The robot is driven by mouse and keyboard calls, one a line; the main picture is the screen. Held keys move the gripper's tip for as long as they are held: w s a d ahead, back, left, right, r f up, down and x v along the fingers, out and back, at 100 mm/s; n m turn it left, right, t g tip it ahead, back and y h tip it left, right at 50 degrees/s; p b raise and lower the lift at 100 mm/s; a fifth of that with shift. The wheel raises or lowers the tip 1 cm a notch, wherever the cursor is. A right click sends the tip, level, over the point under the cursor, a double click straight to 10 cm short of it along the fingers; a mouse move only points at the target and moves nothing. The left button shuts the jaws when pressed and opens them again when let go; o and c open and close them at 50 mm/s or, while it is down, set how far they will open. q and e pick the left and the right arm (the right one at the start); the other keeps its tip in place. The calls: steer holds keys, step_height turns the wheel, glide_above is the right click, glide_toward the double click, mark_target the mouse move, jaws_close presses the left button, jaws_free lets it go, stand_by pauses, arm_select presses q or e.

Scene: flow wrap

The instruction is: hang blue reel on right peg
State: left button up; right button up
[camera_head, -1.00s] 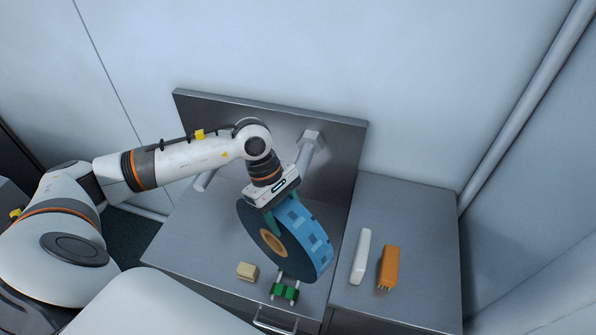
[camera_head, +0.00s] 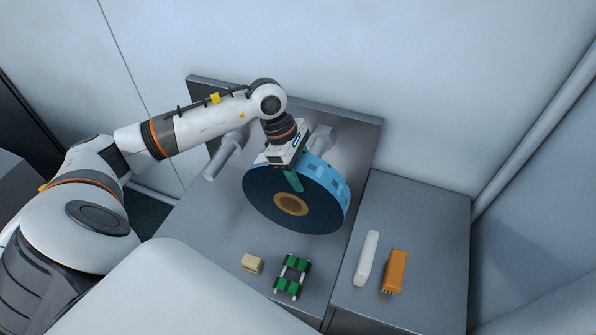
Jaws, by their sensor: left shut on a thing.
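The blue reel (camera_head: 318,212) is a large disc with a dark face, a blue patterned rim and a tan core. My left gripper (camera_head: 293,180) is shut on its upper edge and holds it raised, its dark face turned to the camera. The right peg (camera_head: 321,138) stands out from the grey back panel behind the reel; most of it is hidden by the gripper and reel. Whether the reel's core lines up with the peg or touches it, I cannot tell. My right gripper is not in view.
The left peg (camera_head: 224,157) is bare. On the grey bench (camera_head: 215,235) lie a tan block (camera_head: 252,263) and a green-and-black fixture (camera_head: 291,275). A white bar (camera_head: 367,258) and an orange brush-like block (camera_head: 394,271) lie on the right-hand cabinet.

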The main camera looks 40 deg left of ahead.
arm_select(q)
steer(key=shift+w, duration=0.25)
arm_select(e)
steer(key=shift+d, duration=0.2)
arm_select(q)
steer(key=shift+w, duration=0.1)
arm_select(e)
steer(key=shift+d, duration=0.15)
arm_select(q)
steer(key=w+b, duration=0.1)
steer(key=w, duration=0.2)
steer(key=shift+a+r+b, duration=0.1)
steer(key=shift+a+b, duration=0.25)
steer(key=shift+a, duration=0.05)
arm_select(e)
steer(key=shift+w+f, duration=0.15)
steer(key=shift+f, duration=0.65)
arm_select(q)
steer(key=shift+w, duration=0.1)
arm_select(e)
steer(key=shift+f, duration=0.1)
arm_select(q)
steer(key=shift+w+a+b, duration=0.15)
steer(key=shift+w+b, duration=0.15)
steer(key=shift+w, duration=0.35)
steer(key=shift+w+a+b, duration=0.15)
steer(key=shift+w+b, duration=0.15)
steer(key=shift+w, duration=0.35)
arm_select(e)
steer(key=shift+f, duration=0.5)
